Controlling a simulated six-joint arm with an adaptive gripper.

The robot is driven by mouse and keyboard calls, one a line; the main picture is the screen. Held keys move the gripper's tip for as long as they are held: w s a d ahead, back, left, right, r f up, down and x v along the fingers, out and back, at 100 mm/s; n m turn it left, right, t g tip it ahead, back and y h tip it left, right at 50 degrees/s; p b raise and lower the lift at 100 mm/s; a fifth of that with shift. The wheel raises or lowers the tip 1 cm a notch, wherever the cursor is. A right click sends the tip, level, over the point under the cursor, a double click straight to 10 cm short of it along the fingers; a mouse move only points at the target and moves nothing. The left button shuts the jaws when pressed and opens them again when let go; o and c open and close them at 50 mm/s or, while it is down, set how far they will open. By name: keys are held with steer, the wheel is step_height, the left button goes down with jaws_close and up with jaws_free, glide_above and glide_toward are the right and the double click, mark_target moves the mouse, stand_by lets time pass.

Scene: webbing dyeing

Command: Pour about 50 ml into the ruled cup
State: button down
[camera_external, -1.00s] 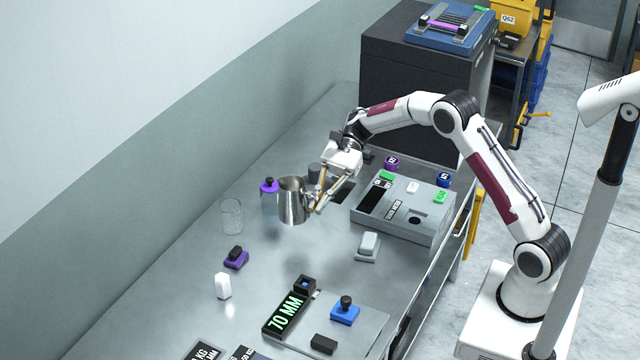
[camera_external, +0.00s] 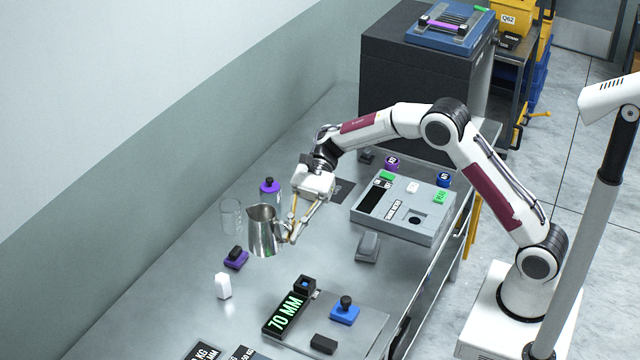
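A steel pitcher (camera_external: 264,232) is held upright by my gripper (camera_external: 290,232), whose fingers are closed at the pitcher's right side, around its handle. The pitcher appears to be above the bench. I cannot make out the pitcher's contents, and I see no liquid in the cup.
A purple-capped bottle (camera_external: 269,188) stands behind the pitcher. A purple-based block (camera_external: 236,258) and a white block (camera_external: 223,286) lie in front of the cup. A grey instrument (camera_external: 404,208) is to the right. A display reading 70 MM (camera_external: 287,315) is at the front.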

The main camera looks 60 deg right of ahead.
steer(key=w+a+r+m+t, duration=0.2)
steer(key=w+a+t, duration=0.15)
steer(key=a, duration=0.45)
steer(key=w+a+r+m+t, duration=0.2)
steer(key=w+a+r+m, duration=0.15)
steer(key=a, duration=0.45)
steer(key=w+d+f+m+t+h, duration=0.7)
steer(key=w+d+f, duration=0.1)
steer(key=f, duration=0.3)
steer(key=shift+w+f+m+t, duration=0.3)
steer(key=shift+w+m+t, duration=0.05)
steer(key=shift+w, duration=0.4)
steer(key=shift+r, duration=0.1)
stand_by(0.5)
